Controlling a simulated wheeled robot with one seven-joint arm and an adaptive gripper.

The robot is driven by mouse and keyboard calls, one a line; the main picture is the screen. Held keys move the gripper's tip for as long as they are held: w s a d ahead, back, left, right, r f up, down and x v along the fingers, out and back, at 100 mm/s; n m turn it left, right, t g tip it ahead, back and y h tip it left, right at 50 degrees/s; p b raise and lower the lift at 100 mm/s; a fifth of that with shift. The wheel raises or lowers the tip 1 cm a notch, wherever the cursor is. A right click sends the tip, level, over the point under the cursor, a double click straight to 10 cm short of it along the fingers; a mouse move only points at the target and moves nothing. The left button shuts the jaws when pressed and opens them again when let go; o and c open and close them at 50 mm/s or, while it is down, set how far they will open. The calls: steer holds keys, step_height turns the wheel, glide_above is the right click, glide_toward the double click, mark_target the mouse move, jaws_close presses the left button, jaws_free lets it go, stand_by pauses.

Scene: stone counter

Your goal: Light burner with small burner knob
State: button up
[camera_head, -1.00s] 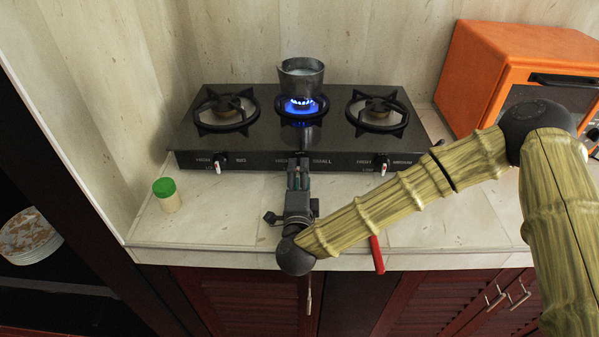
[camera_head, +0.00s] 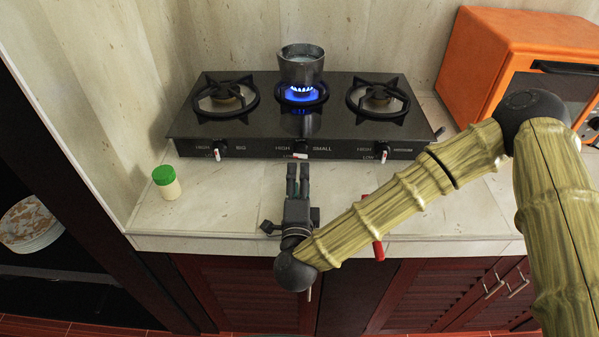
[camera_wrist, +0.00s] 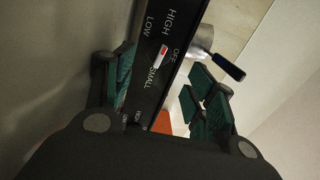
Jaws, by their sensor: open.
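The small burner knob (camera_head: 300,155) is on the middle of the stove's front face, its white and red pointer turned sideways. It also shows in the wrist view (camera_wrist: 162,52) beside the "SMALL" label. The small burner (camera_head: 301,93), in the middle of the stove, burns with a blue flame. A metal pot (camera_head: 301,64) with pale contents stands over its back part. My gripper (camera_head: 298,172) is open and empty, in front of the knob and apart from it. In the wrist view its green-padded fingers (camera_wrist: 160,87) are spread wide.
The black stove (camera_head: 255,145) has unlit left (camera_head: 226,97) and right (camera_head: 378,98) burners. A green-lidded jar (camera_head: 167,183) stands left on the counter. An orange oven (camera_head: 515,55) stands right. A red handle (camera_head: 377,228) shows behind my arm. Counter beside the gripper is clear.

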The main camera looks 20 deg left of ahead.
mark_target(300, 158)
steer(key=m+b, duration=0.2)
steer(key=shift+w+m, duration=0.1)
steer(key=shift+m, duration=0.2)
steer(key=m+b, duration=0.2)
steer(key=shift+r+m+b, duration=0.1)
steer(key=shift+m+b, duration=0.2)
steer(key=shift+m, duration=0.1)
steer(key=m+b, duration=0.1)
steer(key=m, duration=0.1)
steer(key=m+b, duration=0.2)
steer(key=shift+s, duration=0.3)
steer(key=m+b, duration=0.3)
steer(key=s+m+b, duration=0.1)
steer(key=m, duration=0.1)
steer(key=shift+s+d+b, duration=0.1)
steer(key=shift+d+b, duration=0.2)
steer(key=shift+b, duration=0.1)
steer(key=m+b, duration=0.1)
steer(key=m, duration=0.1)
steer(key=s+m+b, duration=0.1)
steer(key=shift+d+m, duration=0.2)
steer(key=shift+m, duration=0.2)
steer(key=shift+x, duration=5.35)
steer(key=shift+f, duration=0.25)
steer(key=c, duration=1.1)
